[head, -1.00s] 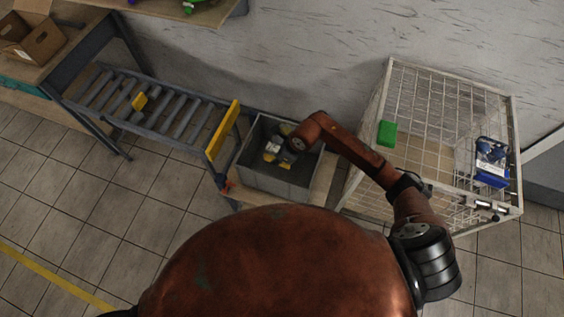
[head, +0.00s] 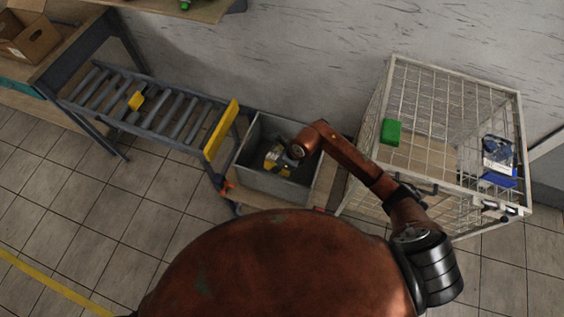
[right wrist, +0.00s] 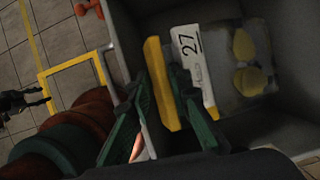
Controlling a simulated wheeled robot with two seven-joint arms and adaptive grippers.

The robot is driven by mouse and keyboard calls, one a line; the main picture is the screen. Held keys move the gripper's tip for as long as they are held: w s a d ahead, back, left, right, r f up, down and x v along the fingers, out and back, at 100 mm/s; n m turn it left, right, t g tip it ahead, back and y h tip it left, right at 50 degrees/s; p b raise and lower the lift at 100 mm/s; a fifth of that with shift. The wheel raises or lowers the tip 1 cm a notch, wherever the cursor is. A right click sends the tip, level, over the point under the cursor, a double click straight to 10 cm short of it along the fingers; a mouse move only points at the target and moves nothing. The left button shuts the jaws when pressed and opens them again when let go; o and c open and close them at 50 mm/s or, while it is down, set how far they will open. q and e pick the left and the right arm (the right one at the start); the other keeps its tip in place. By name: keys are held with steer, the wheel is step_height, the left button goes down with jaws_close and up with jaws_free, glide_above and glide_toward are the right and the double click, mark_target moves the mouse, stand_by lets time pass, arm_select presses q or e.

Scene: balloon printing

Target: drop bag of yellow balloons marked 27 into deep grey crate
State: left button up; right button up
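The bag of yellow balloons marked 27 (right wrist: 190,48) has a white label and a thick yellow bar (right wrist: 161,82). It is inside the deep grey crate (head: 247,140), whose wall also shows in the right wrist view (right wrist: 125,30). My right gripper (right wrist: 164,68) reaches into the crate, its green-edged fingers close on both sides of the yellow bar. In the head view the bag (head: 275,158) is partly hidden by my right wrist. My left gripper (right wrist: 42,97) appears small and dark over the floor in the right wrist view, fingers apart and empty.
A roller conveyor (head: 160,107) with a yellow item (head: 136,100) and a yellow end plate (head: 220,130) stands left of the crate. A wire cage (head: 455,85) stands right, with a green box (head: 391,131) and a blue-white bag (head: 498,153). Tiled floor is clear in front.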

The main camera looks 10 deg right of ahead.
steer(key=shift+o, duration=1.3)
steer(key=v, duration=1.2)
steer(key=shift+a, duration=0.15)
